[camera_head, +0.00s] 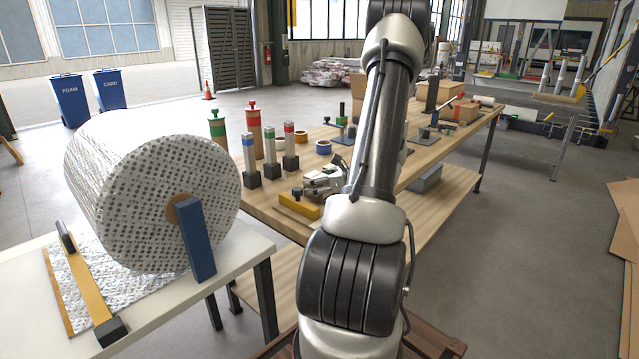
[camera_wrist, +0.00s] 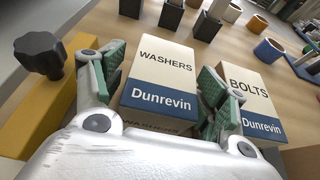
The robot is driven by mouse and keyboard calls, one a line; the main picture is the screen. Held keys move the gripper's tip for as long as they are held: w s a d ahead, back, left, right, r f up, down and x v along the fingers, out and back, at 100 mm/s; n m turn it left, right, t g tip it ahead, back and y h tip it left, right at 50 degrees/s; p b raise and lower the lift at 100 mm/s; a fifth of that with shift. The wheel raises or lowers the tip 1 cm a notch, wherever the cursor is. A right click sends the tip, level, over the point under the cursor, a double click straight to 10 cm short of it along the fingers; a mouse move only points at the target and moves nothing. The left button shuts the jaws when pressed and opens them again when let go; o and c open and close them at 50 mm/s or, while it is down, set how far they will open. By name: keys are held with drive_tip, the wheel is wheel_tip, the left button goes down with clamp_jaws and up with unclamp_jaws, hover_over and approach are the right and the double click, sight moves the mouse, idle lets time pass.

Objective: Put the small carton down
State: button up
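The small carton (camera_wrist: 161,80), cream and blue and marked "WASHERS" and "Dunrevin", stands on the wooden table between the fingers of my gripper (camera_wrist: 165,85) in the wrist view. The green-padded fingers are spread around it, with a narrow gap seeming to show on each side. A second carton (camera_wrist: 253,100), marked "BOLTS", stands just right of the right finger, which partly hides it. In the head view my gripper (camera_head: 325,181) is low over the table's near end, partly behind my arm. The cartons are hard to make out there.
A yellow fixture (camera_wrist: 45,115) with a black knob (camera_wrist: 40,52) is close left of my gripper. Dark-based posts (camera_head: 249,160) and a blue ring (camera_wrist: 268,50) stand farther along the table (camera_wrist: 100,22). A large foil roll (camera_head: 130,190) is left in the head view.

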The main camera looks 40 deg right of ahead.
drive_tip(key=shift+r, duration=0.15)
drive_tip(key=a+v, duration=0.1)
drive_tip(key=v, duration=1)
drive_tip(key=s+a+r+n+g+y, duration=0.1)
drive_tip(key=a+r+n+g+y, duration=0.25)
drive_tip(key=a+n, duration=0.6)
drive_tip(key=a+r+n+g+y, duration=0.2)
drive_tip(key=a+r+n+g, duration=0.3)
drive_tip(key=a, duration=0.7)
drive_tip(key=s+a+r+n+h, duration=0.3)
drive_tip(key=s+n, duration=0.2)
drive_tip(key=n, duration=0.5)
drive_tip(key=s+a+r+n+h, duration=0.3)
drive_tip(key=s+n, duration=0.3)
drive_tip(key=n, duration=0.4)
drive_tip(key=shift+r+h, duration=0.35)
drive_tip(key=shift+r, duration=0.35)
